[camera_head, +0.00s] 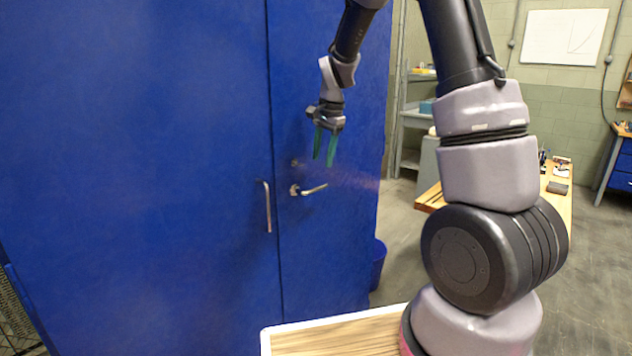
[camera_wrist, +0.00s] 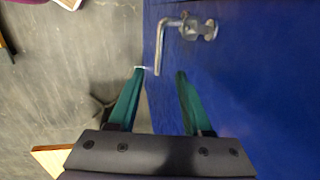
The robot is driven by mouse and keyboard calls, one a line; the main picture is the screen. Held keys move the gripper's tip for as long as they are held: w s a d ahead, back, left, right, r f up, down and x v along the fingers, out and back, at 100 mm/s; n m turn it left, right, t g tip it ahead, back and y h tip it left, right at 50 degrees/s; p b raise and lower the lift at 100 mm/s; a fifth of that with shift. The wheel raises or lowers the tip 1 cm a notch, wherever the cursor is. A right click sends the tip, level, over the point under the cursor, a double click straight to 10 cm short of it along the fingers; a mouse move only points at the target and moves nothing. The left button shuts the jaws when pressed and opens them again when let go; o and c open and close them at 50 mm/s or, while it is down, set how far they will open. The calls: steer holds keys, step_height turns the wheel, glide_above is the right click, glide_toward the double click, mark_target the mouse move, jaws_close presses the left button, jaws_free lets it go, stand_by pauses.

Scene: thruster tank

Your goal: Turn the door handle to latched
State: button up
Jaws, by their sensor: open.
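The door handle (camera_head: 312,190) is a silver lever on the right panel of the blue door (camera_head: 335,240). In the head view it points right from its round base, tilted slightly upward. The wrist view shows the same lever (camera_wrist: 160,45), with its base toward the upper right. My gripper (camera_head: 324,163) is open and empty, with green fingers pointing down, a little above and to the right of the lever. In the wrist view my fingers (camera_wrist: 160,72) stand apart, with the lever's end between them in the picture. I cannot tell the depth gap; no contact is clear.
A vertical silver pull handle (camera_head: 267,206) is on the left panel, beside the seam. A small round lock (camera_head: 294,162) sits above the lever. A wooden-topped surface (camera_head: 335,338) with a white edge is at the bottom. A blue bin (camera_head: 378,265) stands right of the door.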

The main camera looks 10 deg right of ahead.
mark_target(319, 187)
steer(key=f, duration=0.3)
steer(key=w+f, duration=0.1)
steer(key=f, duration=0.2)
steer(key=a+f, duration=0.1)
steer(key=f, duration=0.2)
steer(key=shift+w, duration=0.15)
steer(key=shift+r, duration=0.1)
jaws_close()
stand_by(0.9)
